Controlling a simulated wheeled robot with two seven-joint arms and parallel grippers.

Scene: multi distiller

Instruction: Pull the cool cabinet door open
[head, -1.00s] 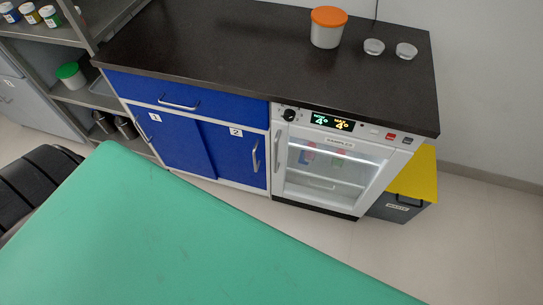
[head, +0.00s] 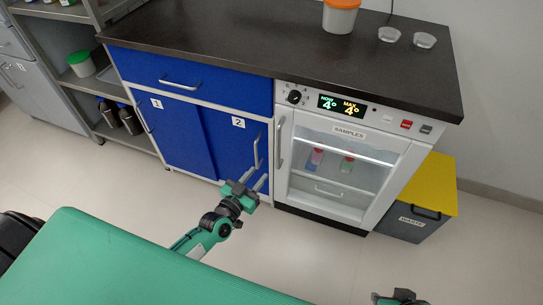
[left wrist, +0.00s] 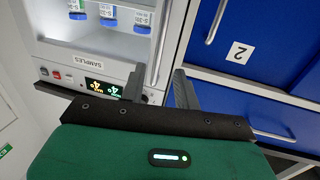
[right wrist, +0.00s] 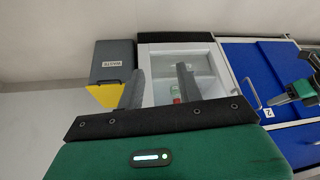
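The cool cabinet (head: 340,203) is white with a glass door, a SAMPLES label and a lit display. Its door looks shut. Its vertical door handle (head: 281,143) is on the door's left side. My left gripper (head: 258,176) is open and empty, in front of and below-left of the handle in the head view. In the left wrist view the handle (left wrist: 162,45) shows beyond and between the open fingers (left wrist: 157,84). My right gripper (right wrist: 159,86) is open and empty, facing the cabinet from a distance. Only its top shows at the head view's bottom edge.
Blue cupboard doors (head: 180,135) with handles and a blue drawer (head: 190,78) are left of the cabinet. A grey waste bin with yellow lid (head: 428,185) stands to the right. The dark countertop (head: 240,45) overhangs above. The floor in front is clear.

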